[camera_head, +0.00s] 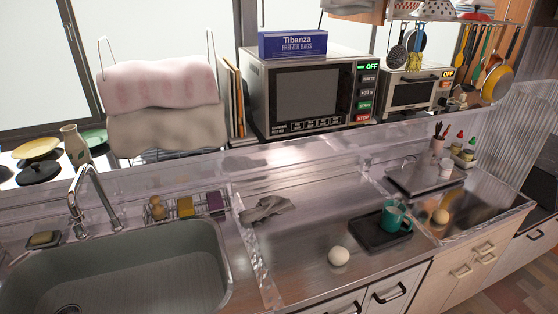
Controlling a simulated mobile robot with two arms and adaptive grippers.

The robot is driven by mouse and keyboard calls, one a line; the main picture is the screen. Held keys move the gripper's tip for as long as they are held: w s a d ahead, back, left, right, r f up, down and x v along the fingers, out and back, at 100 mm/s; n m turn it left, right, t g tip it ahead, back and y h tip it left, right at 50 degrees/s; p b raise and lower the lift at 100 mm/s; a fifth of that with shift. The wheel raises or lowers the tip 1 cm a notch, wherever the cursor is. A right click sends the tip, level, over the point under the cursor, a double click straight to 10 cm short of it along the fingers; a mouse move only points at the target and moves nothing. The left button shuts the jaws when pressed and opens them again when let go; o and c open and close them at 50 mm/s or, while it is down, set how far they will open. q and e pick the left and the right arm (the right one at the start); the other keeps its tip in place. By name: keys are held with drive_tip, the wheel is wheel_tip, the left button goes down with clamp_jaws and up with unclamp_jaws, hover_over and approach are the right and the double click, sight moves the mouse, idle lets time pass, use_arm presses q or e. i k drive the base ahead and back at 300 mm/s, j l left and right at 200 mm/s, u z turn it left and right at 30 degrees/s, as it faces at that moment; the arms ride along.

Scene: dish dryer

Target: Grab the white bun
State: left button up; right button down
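The white bun (339,256) is a small, round, pale thing in the camera_head view. It sits on the metal counter (300,225) near its front edge, right of the sink. It stands alone, a little left of a dark tray and apart from it. Neither of my grippers shows in this view, so their states cannot be seen.
A dark tray (366,233) with a teal mug (394,216) is right of the bun. A grey cloth (265,209) lies behind it. The sink (120,270) is at left. A microwave (305,92) stands at the back. The counter around the bun is clear.

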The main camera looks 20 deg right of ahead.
sight(338, 256)
drive_tip(key=z, duration=1.3)
